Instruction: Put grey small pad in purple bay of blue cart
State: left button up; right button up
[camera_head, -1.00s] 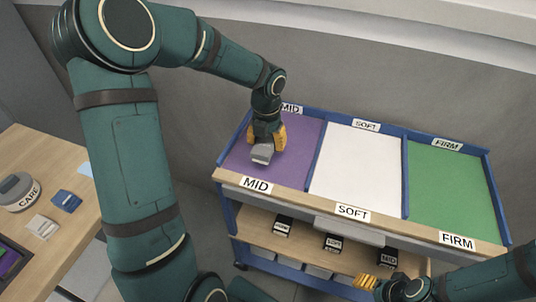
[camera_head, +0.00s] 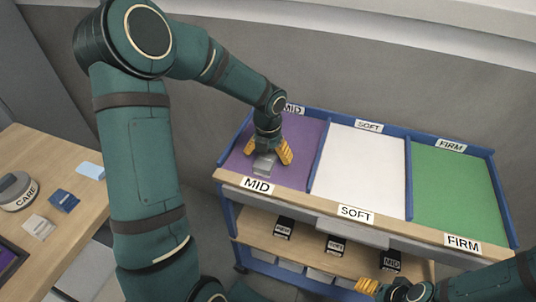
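The grey small pad (camera_head: 264,164) lies in the purple bay (camera_head: 303,142) of the blue cart (camera_head: 406,178), the bay marked MID at the left. My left gripper (camera_head: 268,155) is just above and behind the pad, its yellow fingers spread to either side and apart from it. My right gripper (camera_head: 367,287) is at the bottom, in front of the cart; whether it is open or shut does not show.
The white SOFT bay (camera_head: 358,169) and green FIRM bay (camera_head: 452,194) are empty. Several dark labelled boxes stand on the lower shelf (camera_head: 262,240). A wooden table (camera_head: 50,153) at the left holds a round CARE container (camera_head: 16,191) and small pads.

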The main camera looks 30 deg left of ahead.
aim_at(268, 154)
pick_arm(q)
jog(key=shift+r, duration=0.1)
notch_tip(268, 154, up, 12)
jog(key=p, duration=0.3)
dwell(0.3)
dwell(0.5)
